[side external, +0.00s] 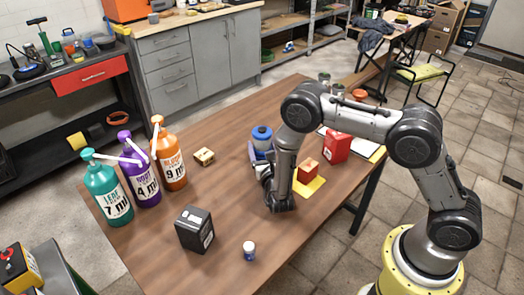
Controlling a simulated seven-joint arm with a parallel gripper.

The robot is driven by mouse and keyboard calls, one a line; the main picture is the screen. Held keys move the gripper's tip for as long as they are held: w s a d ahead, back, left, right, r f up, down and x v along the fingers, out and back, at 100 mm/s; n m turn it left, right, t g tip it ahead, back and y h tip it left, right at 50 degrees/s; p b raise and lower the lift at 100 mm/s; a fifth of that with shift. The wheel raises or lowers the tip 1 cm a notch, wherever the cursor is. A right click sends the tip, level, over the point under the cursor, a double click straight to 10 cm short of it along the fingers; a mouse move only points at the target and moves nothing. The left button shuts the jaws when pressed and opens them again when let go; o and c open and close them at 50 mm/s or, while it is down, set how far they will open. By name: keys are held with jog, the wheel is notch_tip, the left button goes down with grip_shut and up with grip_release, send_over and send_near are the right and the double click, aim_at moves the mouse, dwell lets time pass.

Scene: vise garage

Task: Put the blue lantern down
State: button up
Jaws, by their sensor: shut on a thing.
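The blue lantern (262,135) shows behind and to the left of my lower arm, near the middle of the wooden table (225,215). Its blue top is visible and looks upright; its lower part is partly hidden by my arm and gripper. My gripper (264,170) is low over the table and shut on the lantern. The fingertips are small and partly hidden. I cannot tell whether the lantern's base touches the table.
Teal (107,190), purple (140,175) and orange (169,158) bottles stand at the left. A red can (336,146) and orange block (307,169) are at the right.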

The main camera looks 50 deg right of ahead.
grip_shut()
jog(key=shift+r, duration=0.1)
